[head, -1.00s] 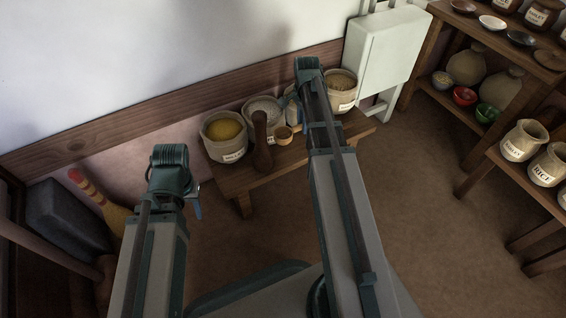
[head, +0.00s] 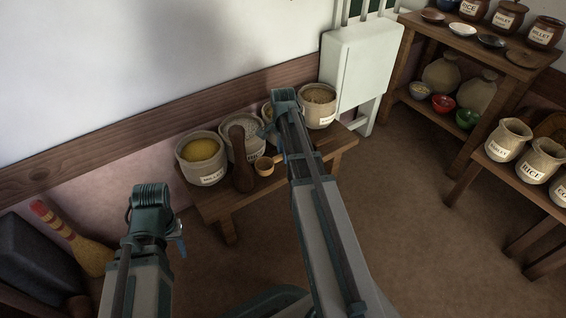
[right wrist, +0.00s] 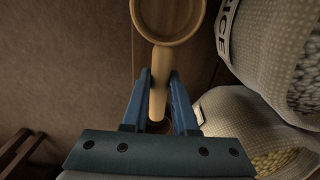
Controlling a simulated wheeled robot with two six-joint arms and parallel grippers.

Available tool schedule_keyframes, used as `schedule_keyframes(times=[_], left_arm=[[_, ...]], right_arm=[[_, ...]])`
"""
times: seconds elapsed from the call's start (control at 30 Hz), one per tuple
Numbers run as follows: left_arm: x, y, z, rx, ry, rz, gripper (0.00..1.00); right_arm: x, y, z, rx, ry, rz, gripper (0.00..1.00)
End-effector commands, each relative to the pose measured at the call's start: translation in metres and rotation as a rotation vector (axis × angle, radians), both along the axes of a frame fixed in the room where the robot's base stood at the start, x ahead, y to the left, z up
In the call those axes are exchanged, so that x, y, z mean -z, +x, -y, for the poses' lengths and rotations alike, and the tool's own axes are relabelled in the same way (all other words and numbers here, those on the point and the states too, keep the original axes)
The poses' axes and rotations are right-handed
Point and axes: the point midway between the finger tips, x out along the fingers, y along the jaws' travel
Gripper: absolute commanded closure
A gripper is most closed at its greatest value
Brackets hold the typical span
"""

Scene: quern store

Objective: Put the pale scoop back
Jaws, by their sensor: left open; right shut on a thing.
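The pale wooden scoop (head: 264,166) shows in the head view in front of the sack marked RICE (head: 252,150), over the low bench (head: 222,209). In the right wrist view its round bowl (right wrist: 168,18) is at the top and its handle runs down between the blue fingers. My right gripper (right wrist: 158,92) is shut on that handle. I cannot tell whether the scoop touches the bench. In the head view my right gripper and wrist hide part of the sacks behind. My left gripper (head: 181,247) is open and empty, left of the bench and apart from it.
A dark wooden pestle-like piece (head: 242,160) stands just left of the scoop. A sack of yellow grain (head: 202,174) is at the bench's left, another sack (head: 318,108) at its right. A pale cabinet (head: 352,75) stands behind. Open floor (head: 400,210) lies to the right.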

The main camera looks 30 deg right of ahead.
Motion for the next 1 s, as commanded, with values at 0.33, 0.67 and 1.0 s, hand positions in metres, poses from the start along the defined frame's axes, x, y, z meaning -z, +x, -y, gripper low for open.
schedule_keyframes(times=[0.33,0.67,1.0], left_arm=[[0.031,0.0,0.0,0.0,-0.001,0.002,0.5],[0.033,0.0,0.0,0.0,-0.001,0.002,0.5],[0.032,0.0,0.0,0.0,-0.001,0.002,0.5]], right_arm=[[0.031,0.0,0.0,0.0,0.0,0.0,1.0],[0.033,0.0,0.0,0.0,0.0,0.0,0.7],[0.032,0.0,0.0,0.0,0.0,0.0,0.44]])
